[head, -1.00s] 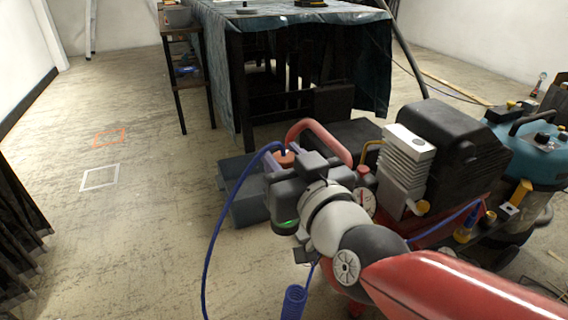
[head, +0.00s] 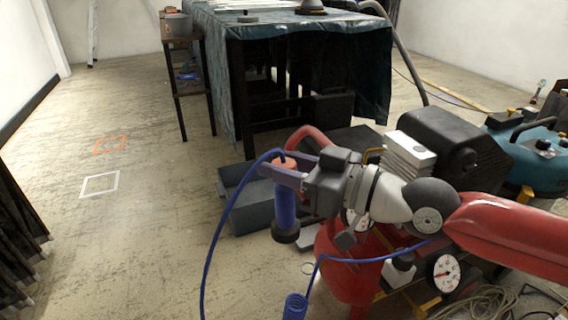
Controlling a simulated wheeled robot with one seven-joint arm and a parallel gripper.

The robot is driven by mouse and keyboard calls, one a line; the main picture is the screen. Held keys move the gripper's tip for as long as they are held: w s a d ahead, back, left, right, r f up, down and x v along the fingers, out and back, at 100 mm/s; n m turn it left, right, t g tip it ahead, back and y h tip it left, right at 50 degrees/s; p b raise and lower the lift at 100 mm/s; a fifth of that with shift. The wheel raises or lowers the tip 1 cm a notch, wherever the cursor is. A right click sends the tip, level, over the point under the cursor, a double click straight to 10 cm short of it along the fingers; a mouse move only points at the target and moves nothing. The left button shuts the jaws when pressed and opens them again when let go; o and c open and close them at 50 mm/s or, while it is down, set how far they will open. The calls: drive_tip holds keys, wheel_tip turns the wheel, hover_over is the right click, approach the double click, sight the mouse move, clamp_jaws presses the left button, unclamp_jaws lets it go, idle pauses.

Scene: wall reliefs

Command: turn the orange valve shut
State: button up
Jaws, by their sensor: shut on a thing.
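The orange valve (head: 284,161) shows as a small orange part between the fingers of my gripper (head: 285,169), left of the red compressor tank. My gripper is shut on it, with one finger in front and one behind. A blue cylinder (head: 285,208) with a black lower end (head: 285,236) hangs upright just below the fingers. A blue hose (head: 213,232) meets the orange part at its top. The fingers hide part of the orange valve, so its turn position cannot be told.
The red compressor tank (head: 345,270) with a pressure gauge (head: 445,273) stands below my arm. A grey bin (head: 245,208) sits behind the gripper. A cloth-covered table (head: 320,60) is at the back, and a teal machine (head: 525,150) at the right.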

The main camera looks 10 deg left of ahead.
drive_tip(key=shift+n+g, duration=0.5)
drive_tip(key=shift+g, duration=0.2)
idle(1.0)
drive_tip(key=o, duration=1)
drive_tip(key=shift+c, duration=0.2)
drive_tip(key=shift+d, duration=0.1)
drive_tip(key=v, duration=0.7)
drive_tip(key=shift+d, duration=0.3)
drive_tip(key=shift+f, duration=0.1)
